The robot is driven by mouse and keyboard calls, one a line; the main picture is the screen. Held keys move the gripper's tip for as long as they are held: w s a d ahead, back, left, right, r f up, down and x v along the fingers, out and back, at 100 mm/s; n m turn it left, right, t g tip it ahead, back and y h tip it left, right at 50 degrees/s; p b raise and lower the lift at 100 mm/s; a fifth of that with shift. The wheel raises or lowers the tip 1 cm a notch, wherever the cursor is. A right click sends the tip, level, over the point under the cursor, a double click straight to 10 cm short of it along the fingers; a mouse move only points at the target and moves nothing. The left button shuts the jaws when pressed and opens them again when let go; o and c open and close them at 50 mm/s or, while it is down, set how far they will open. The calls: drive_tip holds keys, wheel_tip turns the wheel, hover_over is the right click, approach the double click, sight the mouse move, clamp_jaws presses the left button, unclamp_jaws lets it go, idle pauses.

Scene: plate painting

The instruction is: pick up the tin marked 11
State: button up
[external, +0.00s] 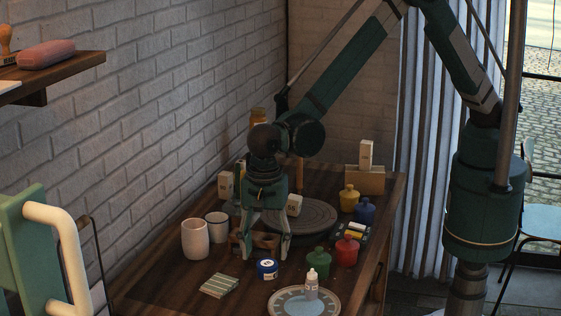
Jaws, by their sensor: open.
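A small round tin (267,270) with a white lid and blue side stands on the wooden table. A mark shows on its lid, but it is too small to read, so I cannot tell whether it is 11. My gripper (265,254) points down with its two fingers spread apart. It is open, with nothing held between the fingers. In this view its fingertips are just above and behind the tin. I cannot tell how high they are over the table. A brown wooden object (262,240) shows partly behind the fingers.
A white cup (195,240) and a dark-rimmed mug (216,227) stand left. A plate (277,305) with a small bottle (311,285) is in front, beside a striped tile (219,286).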

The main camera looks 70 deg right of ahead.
sight(267, 262)
drive_tip(key=shift+s+d+f+b, duration=0.1)
drive_tip(key=shift+f+b, duration=0.1)
drive_tip(key=shift+f, duration=1.1)
drive_tip(key=shift+s+f+b, duration=0.1)
drive_tip(key=shift+f+b, duration=0.05)
drive_tip(key=shift+f, duration=1.15)
drive_tip(key=c, duration=1)
